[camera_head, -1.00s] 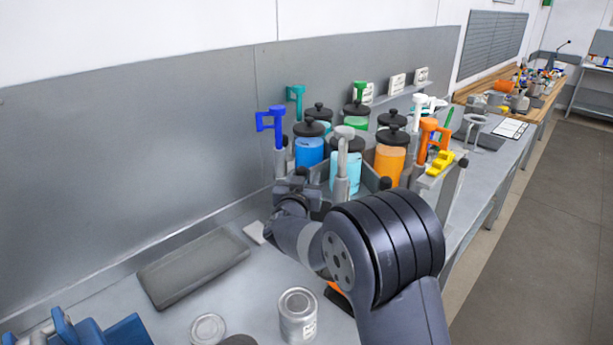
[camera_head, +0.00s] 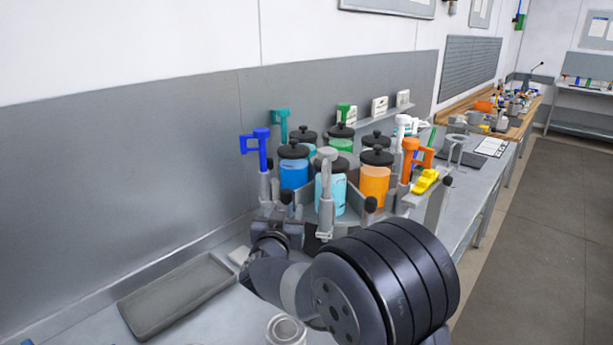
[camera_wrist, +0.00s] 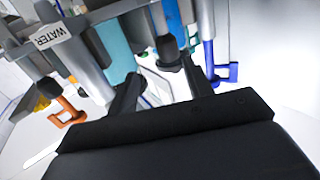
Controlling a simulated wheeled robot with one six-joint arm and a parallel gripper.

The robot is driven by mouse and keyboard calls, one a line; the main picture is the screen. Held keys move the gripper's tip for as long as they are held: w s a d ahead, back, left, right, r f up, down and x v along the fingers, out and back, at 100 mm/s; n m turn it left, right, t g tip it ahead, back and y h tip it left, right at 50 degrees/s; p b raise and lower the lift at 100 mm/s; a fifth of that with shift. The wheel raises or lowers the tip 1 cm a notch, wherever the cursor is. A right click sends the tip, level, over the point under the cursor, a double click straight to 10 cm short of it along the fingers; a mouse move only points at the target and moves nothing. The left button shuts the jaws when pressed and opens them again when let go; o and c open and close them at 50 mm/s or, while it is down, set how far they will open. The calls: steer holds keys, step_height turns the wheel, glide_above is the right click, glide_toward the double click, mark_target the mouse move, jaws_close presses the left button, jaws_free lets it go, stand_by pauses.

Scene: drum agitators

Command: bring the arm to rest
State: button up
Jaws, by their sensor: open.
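My arm (camera_head: 385,285) reaches from the lower right over the bench, folded, with its big dark joint nearest the camera. My gripper shows in the wrist view (camera_wrist: 162,82), its two dark fingers apart with nothing held between them. It faces the agitator rack, whose lower parts fill the upper wrist view. In the head view the fingertips are hidden or too small to make out; the wrist is in front of the rack. The rack holds lidded jars, including a blue jar (camera_head: 294,172), a cyan jar (camera_head: 338,190) and an orange jar (camera_head: 374,185).
A grey tray (camera_head: 178,295) lies left of my arm. A tin (camera_head: 286,330) is close below my arm. A clipboard (camera_head: 491,147) lies farther along.

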mark_target(291, 197)
steer(key=w+p, duration=0.1)
steer(key=w, duration=0.5)
steer(key=w+p, duration=0.1)
steer(key=w, duration=0.2)
steer(key=shift+w+d+f+p, duration=0.1)
steer(key=shift+w+d+p, duration=0.2)
steer(key=shift+d, duration=0.05)
